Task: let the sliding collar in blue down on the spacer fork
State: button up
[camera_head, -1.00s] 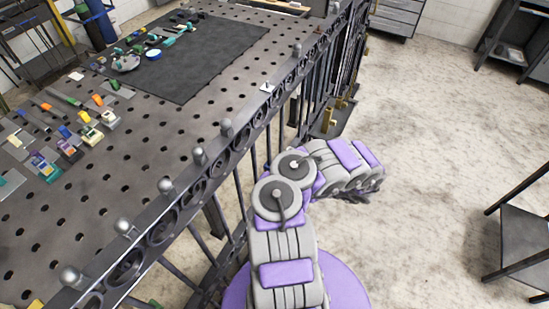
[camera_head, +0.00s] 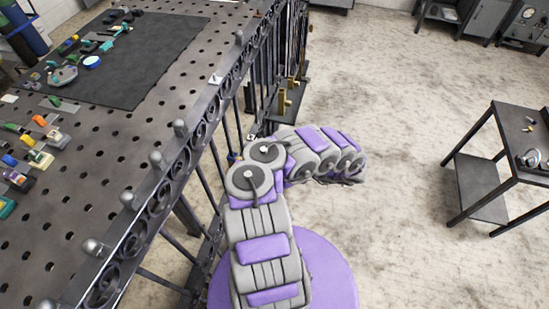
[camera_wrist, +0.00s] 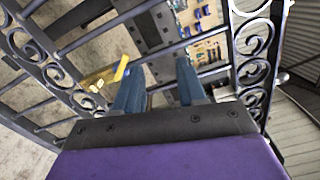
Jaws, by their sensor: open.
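My gripper (camera_wrist: 160,78) is open in the wrist view, its two blue-grey fingers apart with nothing held between them. In the head view my folded arm stands beside the scroll gate (camera_head: 158,189), and the gripper's fingers cannot be made out. The gate's bars and scrolls (camera_wrist: 252,38) also show in the wrist view, beyond the fingers. I cannot make out the blue sliding collar or the spacer fork for certain in either view. A small blue and yellow spot shows by the gate behind my arm, too small to identify.
A perforated metal table (camera_head: 100,165) with a black mat (camera_head: 150,60) and several small tools lies left of the gate. Brass parts (camera_head: 283,105) sit at the gate's far end. A dark side table (camera_head: 500,165) stands at right. The floor between is clear.

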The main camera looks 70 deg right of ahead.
aim_at(239, 159)
jog(key=shift+w+y, duration=0.15)
jog(key=shift+y, duration=0.15)
jog(key=shift+c, duration=0.8)
jog(key=w+n+g+y, duration=0.1)
jog(key=w+n, duration=0.1)
jog(key=w+n+g+y+p, duration=0.1)
jog(key=w+n+g+y, duration=0.1)
jog(key=n, duration=0.1)
jog(key=shift+f+n+y, duration=0.15)
jog(key=shift+n+y, duration=0.15)
jog(key=c, duration=0.4)
jog(key=w+n+g+y, duration=0.1)
jog(key=n+g, duration=0.1)
jog(key=w+d+n+g+p, duration=0.1)
jog(key=n+g, duration=0.1)
jog(key=shift+w+d+n+y, duration=0.2)
jog(key=shift+w+n+y, duration=0.1)
jog(key=shift+n+y, duration=0.1)
grip_shut()
jog(key=w+d+r+n+g+h+p, duration=0.3)
jog(key=w+d+r+n+g, duration=0.2)
jog(key=w+d+n+g, duration=0.45)
jog(key=a+f+t+b, duration=0.1)
jog(key=a+f, duration=0.2)
jog(key=f, duration=0.3)
jog(key=a+f+n+t+b, duration=0.1)
jog(key=a+f, duration=0.3)
jog(key=f, duration=0.1)
jog(key=shift+w+f, duration=0.2)
jog(key=shift+f, duration=0.2)
